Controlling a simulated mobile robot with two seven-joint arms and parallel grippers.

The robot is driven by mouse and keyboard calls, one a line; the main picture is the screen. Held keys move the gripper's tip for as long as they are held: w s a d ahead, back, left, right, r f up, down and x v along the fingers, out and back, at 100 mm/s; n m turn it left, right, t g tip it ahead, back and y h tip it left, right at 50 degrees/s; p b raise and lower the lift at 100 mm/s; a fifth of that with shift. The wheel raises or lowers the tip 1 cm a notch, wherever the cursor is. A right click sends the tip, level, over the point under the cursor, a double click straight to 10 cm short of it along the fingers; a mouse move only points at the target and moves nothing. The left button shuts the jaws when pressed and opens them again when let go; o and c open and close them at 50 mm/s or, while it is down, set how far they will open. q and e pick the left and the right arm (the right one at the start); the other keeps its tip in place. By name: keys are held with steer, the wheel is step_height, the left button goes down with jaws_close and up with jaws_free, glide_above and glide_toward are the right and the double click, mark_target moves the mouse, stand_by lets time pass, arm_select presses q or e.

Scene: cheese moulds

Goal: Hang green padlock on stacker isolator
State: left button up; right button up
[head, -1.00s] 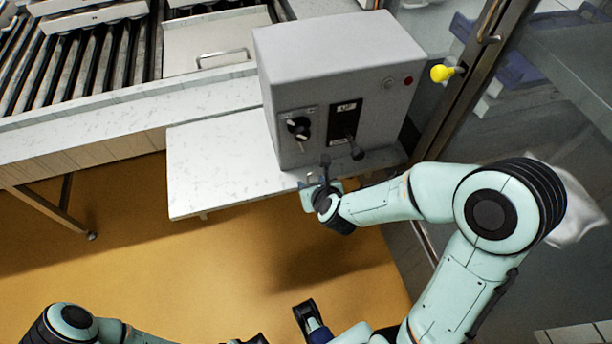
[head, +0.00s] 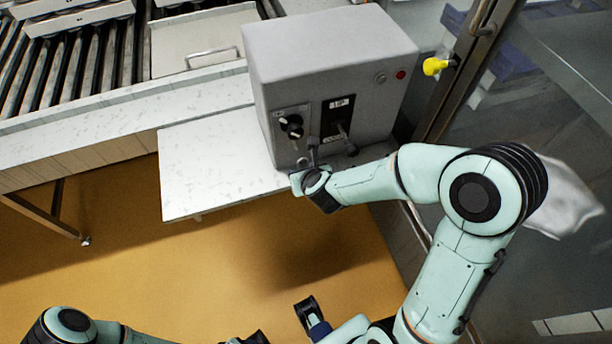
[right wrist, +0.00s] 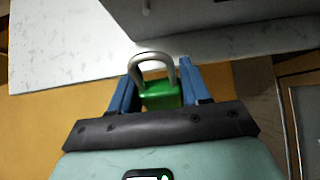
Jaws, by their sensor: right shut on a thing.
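The green padlock (right wrist: 161,95) has a grey shackle that points up and away in the right wrist view. My right gripper (right wrist: 159,84) is shut on its body between two blue fingers. In the head view my right gripper (head: 311,166) is in front of the lower front edge of the grey control box (head: 325,55); the padlock's green body is not discernible there. The box front has a light panel with black knobs (head: 291,125) and a black panel (head: 338,116) with a white label and dark handle. Which is the stacker isolator is unreadable. My left arm is at the bottom edge; its finger state is unclear.
The box stands on a white marbled shelf (head: 205,170). A roller conveyor (head: 60,80) is at upper left. A yellow knob (head: 434,66) is on the door frame, right of the box. Orange floor (head: 130,250) below the shelf is open.

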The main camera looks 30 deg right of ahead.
steer(key=shift+w+d+f+p, duration=0.2)
steer(key=shift+w+d+f, duration=0.1)
steer(key=shift+w, duration=0.8)
steer(key=shift+w+d+f+p, duration=0.15)
steer(key=shift+w+d+f, duration=0.15)
steer(key=shift+w, duration=0.85)
steer(key=shift+w+d+f+p, duration=0.2)
steer(key=shift+w+f, duration=0.1)
steer(key=shift+w, duration=0.8)
steer(key=o, duration=1.1)
steer(key=shift+o, duration=0.2)
steer(key=p+v, duration=0.2)
steer(key=v, duration=1.1)
steer(key=shift+s+r+p, duration=0.1)
steer(key=shift+r+p, duration=0.15)
steer(key=shift+p, duration=0.15)
